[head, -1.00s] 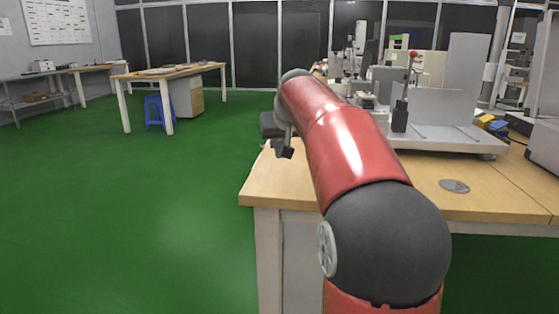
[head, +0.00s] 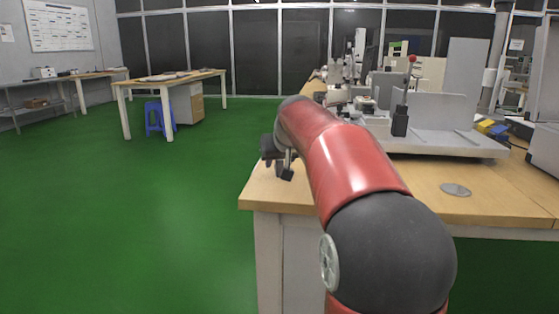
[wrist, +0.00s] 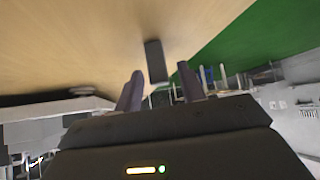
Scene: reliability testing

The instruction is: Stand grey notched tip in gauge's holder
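In the wrist view a dark grey bar (wrist: 155,61) shows against the pale wooden tabletop, close to its edge. I cannot make out a notch on it. My gripper (wrist: 160,78) is open; its two fingers stand apart on either side of the bar's near end in the picture, with no visible contact. In the head view my gripper (head: 278,157) is partly hidden by my red arm, above the table's left corner. A grey bench instrument (head: 430,140) with a black block (head: 400,122) and an upright rod stands on the table. Which part is the gauge's holder is not clear.
The wooden table (head: 500,205) has a flat grey disc (head: 456,189) at its front right. Yellow and blue items (head: 492,129) lie at the right. Green floor (head: 150,220) is open at the left; a blue stool (head: 157,117) stands by another table.

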